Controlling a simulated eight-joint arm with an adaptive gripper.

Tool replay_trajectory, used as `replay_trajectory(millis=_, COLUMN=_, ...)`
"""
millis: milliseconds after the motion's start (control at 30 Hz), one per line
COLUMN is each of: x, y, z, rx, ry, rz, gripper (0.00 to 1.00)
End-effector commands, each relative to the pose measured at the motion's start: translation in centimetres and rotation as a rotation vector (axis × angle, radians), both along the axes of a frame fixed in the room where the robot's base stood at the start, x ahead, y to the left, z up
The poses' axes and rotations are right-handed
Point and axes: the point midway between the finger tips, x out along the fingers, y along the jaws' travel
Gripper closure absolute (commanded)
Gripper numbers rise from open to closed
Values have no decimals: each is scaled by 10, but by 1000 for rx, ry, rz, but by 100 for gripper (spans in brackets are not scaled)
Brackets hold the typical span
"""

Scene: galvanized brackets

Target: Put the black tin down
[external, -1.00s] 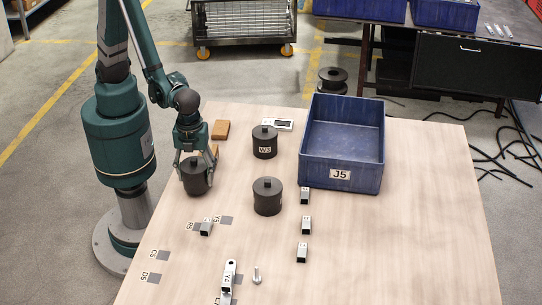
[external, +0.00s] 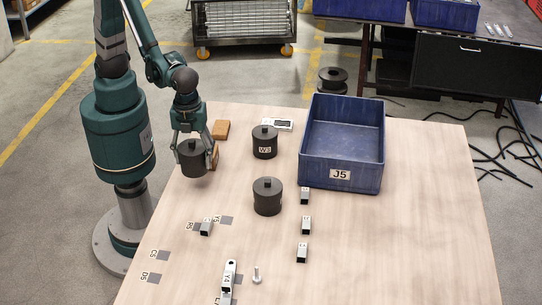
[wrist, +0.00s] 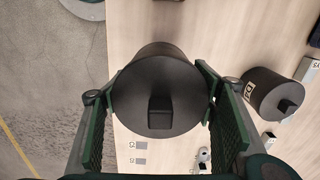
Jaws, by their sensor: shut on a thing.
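The black tin (external: 192,160) is a dark cylinder with a square knob on its lid. My gripper (external: 191,149) is shut on it, one finger on each side, and holds it upright, seemingly a little above the left side of the table. In the wrist view the tin (wrist: 157,97) sits between the two green-padded fingers of my gripper (wrist: 158,104). Its underside is hidden in both views.
Two similar dark tins, one labelled W3 (external: 265,146) and one in front of it (external: 267,199), stand to the right. A blue bin J5 (external: 341,174) is beyond them. Wooden blocks (external: 221,129), small metal brackets (external: 304,225) and grey marked squares (external: 163,255) lie around. The table's right front is clear.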

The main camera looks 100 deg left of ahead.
Motion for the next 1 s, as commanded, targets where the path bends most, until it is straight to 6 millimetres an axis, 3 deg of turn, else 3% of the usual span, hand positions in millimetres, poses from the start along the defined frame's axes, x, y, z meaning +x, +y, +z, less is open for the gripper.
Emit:
replay_trajectory(millis=700, x=0, y=0, z=1, rx=0, ry=0, rz=0, gripper=78)
replay_trajectory(millis=1000, x=0, y=0, z=20, rx=0, ry=0, rz=0, gripper=78)
